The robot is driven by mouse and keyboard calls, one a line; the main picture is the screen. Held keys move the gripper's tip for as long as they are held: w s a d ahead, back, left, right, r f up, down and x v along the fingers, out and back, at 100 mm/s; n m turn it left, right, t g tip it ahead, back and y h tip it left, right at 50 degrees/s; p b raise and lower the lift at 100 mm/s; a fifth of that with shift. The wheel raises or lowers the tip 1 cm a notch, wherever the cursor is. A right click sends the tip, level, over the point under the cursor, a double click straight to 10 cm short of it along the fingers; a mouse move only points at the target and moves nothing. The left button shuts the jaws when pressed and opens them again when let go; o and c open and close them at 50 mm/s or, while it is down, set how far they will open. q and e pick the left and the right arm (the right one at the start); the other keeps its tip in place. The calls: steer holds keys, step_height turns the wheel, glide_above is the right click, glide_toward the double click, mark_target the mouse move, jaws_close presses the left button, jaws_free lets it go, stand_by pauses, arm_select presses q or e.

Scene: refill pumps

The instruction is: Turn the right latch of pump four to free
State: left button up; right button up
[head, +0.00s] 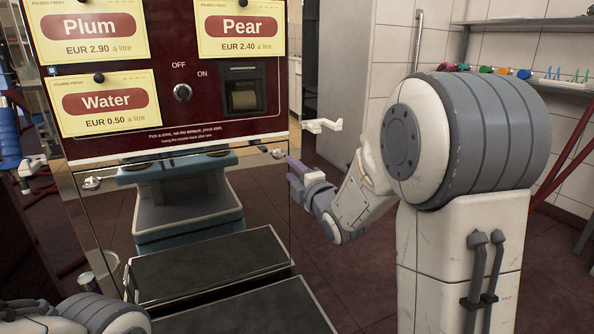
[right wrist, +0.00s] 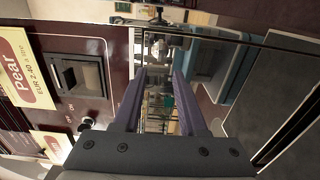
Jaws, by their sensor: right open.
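The right latch (head: 279,153) is a small silver fitting at the upper right corner of the clear door (head: 110,235), under the dark red drinks panel (head: 180,72). It seems to show in the right wrist view (right wrist: 158,20), beyond the fingertips. Which way it is turned is too small to tell. My right gripper (head: 294,168) is just right of and below the latch, apart from it. Its purple fingers (right wrist: 160,78) are open with nothing between them. A similar left latch (head: 91,183) sits at the door's upper left corner. My left gripper is outside the view.
The panel carries price cards, an OFF/ON knob (head: 182,92) and a dark slot unit (head: 243,90). A white bracket (head: 322,125) sticks out right of the panel. A blue-grey unit (head: 188,205) stands behind the door. A wall shelf (head: 560,85) is at the far right.

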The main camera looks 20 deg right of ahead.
steer(key=shift+s, duration=1.25)
